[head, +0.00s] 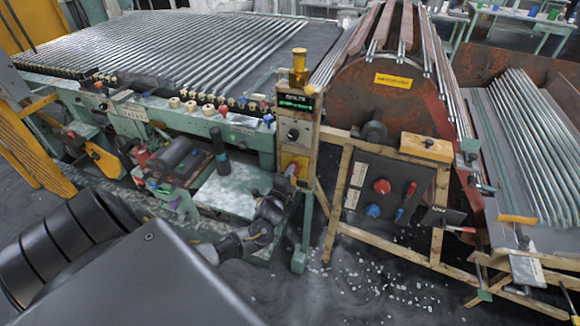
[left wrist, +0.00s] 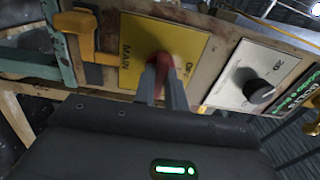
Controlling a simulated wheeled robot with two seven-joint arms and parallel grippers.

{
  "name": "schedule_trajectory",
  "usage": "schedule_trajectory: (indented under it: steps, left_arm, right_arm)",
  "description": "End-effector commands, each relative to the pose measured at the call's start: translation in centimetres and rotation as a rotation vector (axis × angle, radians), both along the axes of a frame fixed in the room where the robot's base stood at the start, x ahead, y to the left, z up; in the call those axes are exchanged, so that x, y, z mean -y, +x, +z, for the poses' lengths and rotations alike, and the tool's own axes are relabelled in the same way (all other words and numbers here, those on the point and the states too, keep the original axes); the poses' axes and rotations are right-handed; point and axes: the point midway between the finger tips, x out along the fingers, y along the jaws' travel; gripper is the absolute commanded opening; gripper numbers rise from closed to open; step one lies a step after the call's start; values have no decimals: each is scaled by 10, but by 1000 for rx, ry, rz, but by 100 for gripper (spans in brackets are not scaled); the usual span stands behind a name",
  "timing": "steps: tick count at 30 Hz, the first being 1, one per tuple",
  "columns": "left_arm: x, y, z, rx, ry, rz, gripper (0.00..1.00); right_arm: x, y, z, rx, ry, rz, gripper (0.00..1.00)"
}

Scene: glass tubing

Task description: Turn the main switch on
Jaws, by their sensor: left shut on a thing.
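The main switch is a red handle (left wrist: 160,66) on a yellow plate (left wrist: 140,42) that reads MAIN and OFF in the left wrist view. In the head view the red handle (head: 292,169) shows on the lower part of an upright control post. My left gripper (left wrist: 164,78) is shut on the red handle, with a finger on each side of it. In the head view my left gripper (head: 283,182) reaches up to the post from below and partly hides the switch. My right gripper is not in view.
Above the switch are a black dial (left wrist: 258,92) on a white plate and a green-lit display (head: 296,101). A yellow bracket (left wrist: 82,30) stands beside the plate. A dark panel (head: 385,200) with red and blue controls is to the right. White fragments litter the floor.

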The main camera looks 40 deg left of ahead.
Motion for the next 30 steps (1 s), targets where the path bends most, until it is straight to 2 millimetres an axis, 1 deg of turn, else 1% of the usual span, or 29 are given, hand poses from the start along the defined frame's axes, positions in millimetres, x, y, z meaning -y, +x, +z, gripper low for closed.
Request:
schedule_trajectory:
  steps: [12, 13, 17, 26, 30]
  left_arm:
    - [1, 0, 0, -1, 7, -3, 0]
    - [1, 0, 0, -2, 7, -3, 17]
    - [1, 0, 0, -2, 6, -2, 34]
    - [1, -1, 0, -2, 5, -1, 35]
    - [5, -13, -2, -3, 4, -3, 35]
  right_arm:
    - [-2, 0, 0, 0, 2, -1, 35]
    - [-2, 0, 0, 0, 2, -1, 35]
    - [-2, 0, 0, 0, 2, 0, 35]
    - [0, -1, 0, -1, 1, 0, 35]
    - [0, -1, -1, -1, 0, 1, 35]
